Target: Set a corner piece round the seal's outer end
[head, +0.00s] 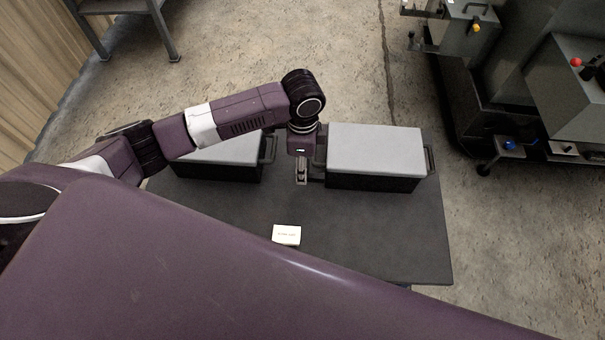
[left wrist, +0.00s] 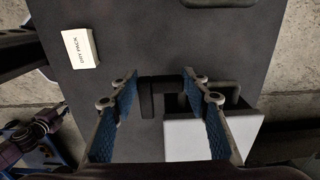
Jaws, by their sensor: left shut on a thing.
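My left gripper (head: 301,178) points down between two dark enclosures with pale grey lids, close to the left end of the right enclosure (head: 375,150). In the left wrist view its blue-padded fingers (left wrist: 160,88) are shut on a small dark angular piece, apparently the corner piece (left wrist: 146,100). A pale lid (left wrist: 190,140) with a dark handle beside it lies just below and right of the fingers there. I cannot make out the seal or its outer end, nor whether the piece touches the enclosure. My right gripper is not in view.
The left enclosure (head: 225,150) stands partly behind my arm. A small white dry pack (head: 286,235) lies on the dark table (head: 390,235), also seen in the left wrist view (left wrist: 80,48). The table's front right is bare. Machinery (head: 570,90) stands beyond, at right.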

